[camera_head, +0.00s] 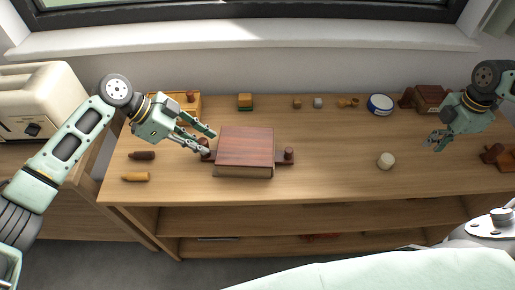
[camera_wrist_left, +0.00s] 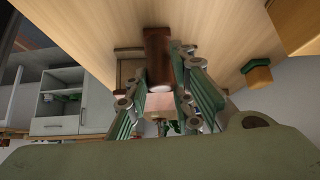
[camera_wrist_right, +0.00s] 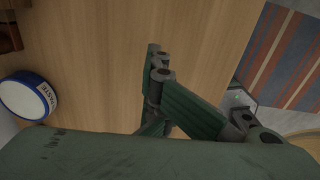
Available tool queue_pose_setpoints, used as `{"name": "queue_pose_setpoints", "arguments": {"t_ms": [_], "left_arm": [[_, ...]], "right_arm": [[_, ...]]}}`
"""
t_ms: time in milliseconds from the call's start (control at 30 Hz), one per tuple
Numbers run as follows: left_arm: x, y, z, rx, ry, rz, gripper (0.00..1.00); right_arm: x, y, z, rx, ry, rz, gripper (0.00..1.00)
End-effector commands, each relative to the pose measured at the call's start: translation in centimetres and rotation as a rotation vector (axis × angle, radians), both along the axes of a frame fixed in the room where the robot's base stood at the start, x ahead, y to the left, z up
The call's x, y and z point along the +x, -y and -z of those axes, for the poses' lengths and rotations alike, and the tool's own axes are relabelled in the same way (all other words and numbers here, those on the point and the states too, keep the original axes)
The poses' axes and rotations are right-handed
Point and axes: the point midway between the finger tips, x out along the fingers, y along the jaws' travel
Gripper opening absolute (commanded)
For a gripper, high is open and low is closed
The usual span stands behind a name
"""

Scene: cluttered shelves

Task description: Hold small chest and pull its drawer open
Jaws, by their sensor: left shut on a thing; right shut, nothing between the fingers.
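The small chest (camera_head: 245,150), a box with a reddish-brown top, stands on the wooden counter left of centre. My left gripper (camera_head: 207,141) reaches in from the left and is shut on the left post. In the left wrist view a brown cylindrical post (camera_wrist_left: 158,50) sits between the fingers. My right gripper (camera_head: 436,140) hangs above the counter at the right, away from the chest, shut and empty. No drawer front is clearly visible.
A yellow-brown bottle (camera_head: 136,177) and a dark bottle (camera_head: 142,155) lie at the left. A cream cylinder (camera_head: 386,160), a blue-white tin (camera_head: 380,104) and a dark red box (camera_head: 430,98) stand to the right. The counter right of the chest is largely clear.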

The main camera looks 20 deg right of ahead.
Motion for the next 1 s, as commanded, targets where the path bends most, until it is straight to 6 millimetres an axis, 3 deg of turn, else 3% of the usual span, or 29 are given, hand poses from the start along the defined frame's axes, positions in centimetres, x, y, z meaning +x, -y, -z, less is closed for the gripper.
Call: {"name": "queue_pose_setpoints", "arguments": {"t_ms": [1000], "left_arm": [[0.0, 0.0, 0.0, 0.0, -0.001, 0.0, 0.0]], "right_arm": [[-0.6, 1.5, 0.0, -0.001, 0.0, 0.0, 0.0]]}}
